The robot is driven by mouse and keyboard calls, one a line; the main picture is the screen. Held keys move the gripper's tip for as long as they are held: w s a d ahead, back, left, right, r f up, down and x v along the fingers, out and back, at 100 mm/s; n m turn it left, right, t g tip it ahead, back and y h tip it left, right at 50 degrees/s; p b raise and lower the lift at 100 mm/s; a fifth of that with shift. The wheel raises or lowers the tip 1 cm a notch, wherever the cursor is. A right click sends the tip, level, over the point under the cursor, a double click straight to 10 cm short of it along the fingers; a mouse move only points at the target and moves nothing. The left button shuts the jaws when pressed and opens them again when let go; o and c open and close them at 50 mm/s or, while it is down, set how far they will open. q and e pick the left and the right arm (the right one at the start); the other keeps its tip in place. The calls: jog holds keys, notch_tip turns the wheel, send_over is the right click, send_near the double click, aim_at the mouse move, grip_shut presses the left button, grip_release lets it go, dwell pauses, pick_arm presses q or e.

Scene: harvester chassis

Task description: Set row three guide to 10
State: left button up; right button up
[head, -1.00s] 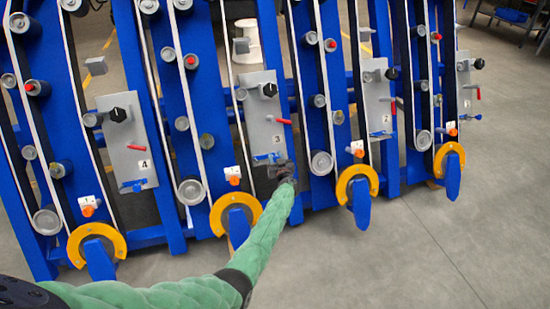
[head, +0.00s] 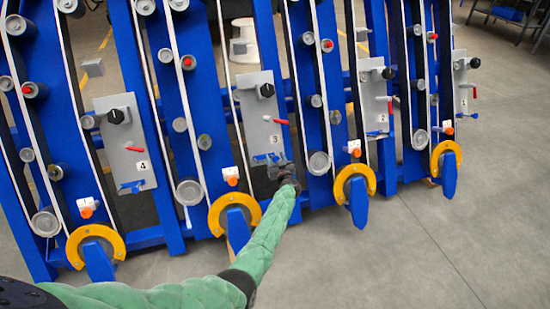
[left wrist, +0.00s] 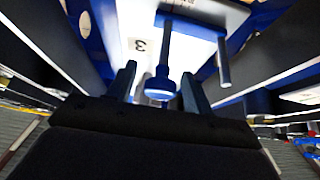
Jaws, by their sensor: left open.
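The row three panel (head: 262,120) is a grey plate marked 3, with a black knob (head: 267,90) and a red lever (head: 280,121) on it. The blue guide (head: 266,157) sits at its lower end. My left gripper (head: 284,174) is just below this guide. In the left wrist view my left gripper (left wrist: 159,76) is open, its fingers on either side of a blue round knob (left wrist: 160,88) on a stem. I cannot tell whether they touch it. The label 3 (left wrist: 140,44) shows beside it. No scale reading is legible. My right gripper is out of view.
Similar panels stand on both sides, including panel 4 (head: 126,143) at left and panel 2 (head: 374,96) at right. Blue frame bars, rollers and yellow half-rings (head: 234,214) lie close around my left arm. The grey floor (head: 400,260) at lower right is clear.

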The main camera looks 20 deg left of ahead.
pick_arm(q)
jog(key=p+v, duration=0.1)
jog(key=v, duration=0.6)
dwell(0.3)
